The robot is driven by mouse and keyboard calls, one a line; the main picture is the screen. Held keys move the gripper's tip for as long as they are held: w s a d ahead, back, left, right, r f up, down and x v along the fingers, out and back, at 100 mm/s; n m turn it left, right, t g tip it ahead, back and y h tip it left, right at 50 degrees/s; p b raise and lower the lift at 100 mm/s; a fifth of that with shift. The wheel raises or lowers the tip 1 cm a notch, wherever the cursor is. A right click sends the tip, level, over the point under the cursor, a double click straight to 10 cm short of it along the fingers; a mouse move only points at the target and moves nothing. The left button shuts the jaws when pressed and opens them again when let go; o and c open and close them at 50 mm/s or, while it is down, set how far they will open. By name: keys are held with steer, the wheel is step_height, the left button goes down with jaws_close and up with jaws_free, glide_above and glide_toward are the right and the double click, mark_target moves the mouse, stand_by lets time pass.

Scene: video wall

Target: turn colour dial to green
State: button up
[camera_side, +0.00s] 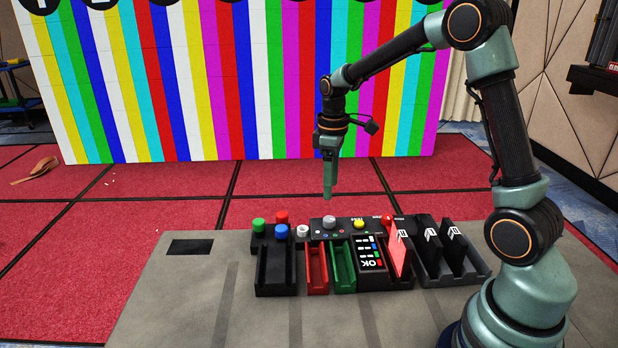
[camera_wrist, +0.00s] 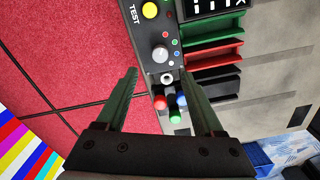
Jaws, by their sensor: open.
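The colour dial (camera_side: 329,221) is a grey round knob on a black control panel, with small coloured dots on the panel in front of it. In the wrist view the dial (camera_wrist: 160,53) lies just beyond the fingertips, between their lines, with red, blue and green dots beside it. Which dot it points to is too small to tell. My gripper (camera_side: 328,196) points down above the dial, apart from it.
A yellow TEST button (camera_side: 359,224) is right of the dial. Green (camera_side: 259,225), red (camera_side: 282,217), blue (camera_side: 281,231) and white (camera_side: 302,231) knobs stand left. Red (camera_side: 318,272) and green (camera_side: 343,270) trays lie in front. A striped video wall (camera_side: 220,80) stands behind.

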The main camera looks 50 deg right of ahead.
mark_target(329, 218)
step_height(329, 218, down, 9)
steer(key=shift+f, duration=0.2)
stand_by(0.3)
jaws_close()
